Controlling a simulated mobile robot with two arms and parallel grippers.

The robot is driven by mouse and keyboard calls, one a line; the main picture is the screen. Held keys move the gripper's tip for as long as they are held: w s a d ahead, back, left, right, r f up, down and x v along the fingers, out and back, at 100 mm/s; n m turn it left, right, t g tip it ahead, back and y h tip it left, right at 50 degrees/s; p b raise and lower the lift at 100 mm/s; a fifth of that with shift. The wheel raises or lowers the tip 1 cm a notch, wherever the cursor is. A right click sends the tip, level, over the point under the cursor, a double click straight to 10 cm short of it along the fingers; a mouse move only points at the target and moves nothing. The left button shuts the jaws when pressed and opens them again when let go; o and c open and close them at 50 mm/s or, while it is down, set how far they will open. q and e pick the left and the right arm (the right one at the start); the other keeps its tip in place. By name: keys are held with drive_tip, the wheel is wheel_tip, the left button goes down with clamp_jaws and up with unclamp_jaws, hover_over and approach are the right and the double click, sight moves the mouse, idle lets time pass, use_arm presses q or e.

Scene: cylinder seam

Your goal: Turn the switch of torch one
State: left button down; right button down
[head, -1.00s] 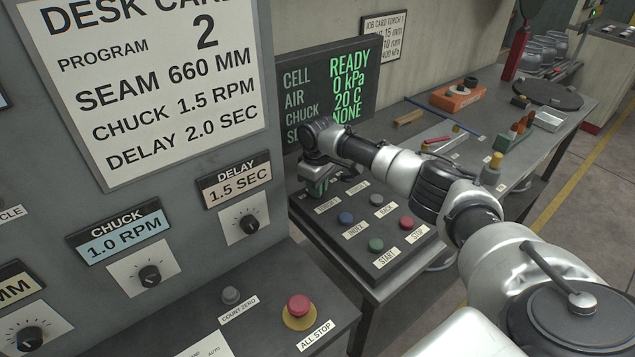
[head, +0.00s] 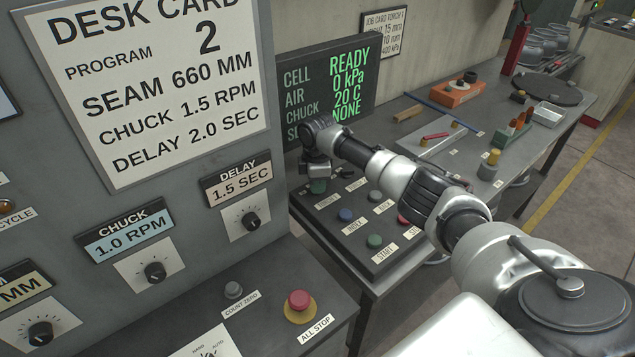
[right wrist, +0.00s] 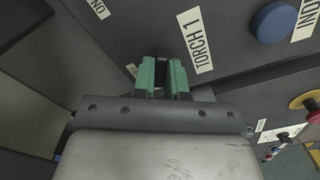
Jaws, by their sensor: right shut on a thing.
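My right gripper (head: 318,184) is down at the far left corner of the sloped control panel (head: 383,262) in the head view. In the right wrist view its green fingertips (right wrist: 161,76) are shut on a small dark thing, mostly hidden between them. The TORCH 1 label (right wrist: 195,41) lies just beside the fingers, so the held thing appears to be torch one's switch. Its knob position cannot be read. My left gripper is not in view.
The panel also has a blue button (head: 345,215), a grey button (head: 375,196) and a green button (head: 375,241). A red button is partly behind my arm. The display (head: 330,95) stands behind. A cabinet with dials (head: 250,221) is at left.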

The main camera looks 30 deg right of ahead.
drive_tip(key=shift+w+r, duration=0.1)
idle(0.4)
drive_tip(key=c, duration=1.2)
unclamp_jaws()
drive_tip(key=shift+o, duration=0.2)
wheel_tip(320, 180, up, 11)
drive_tip(key=b, duration=0.2)
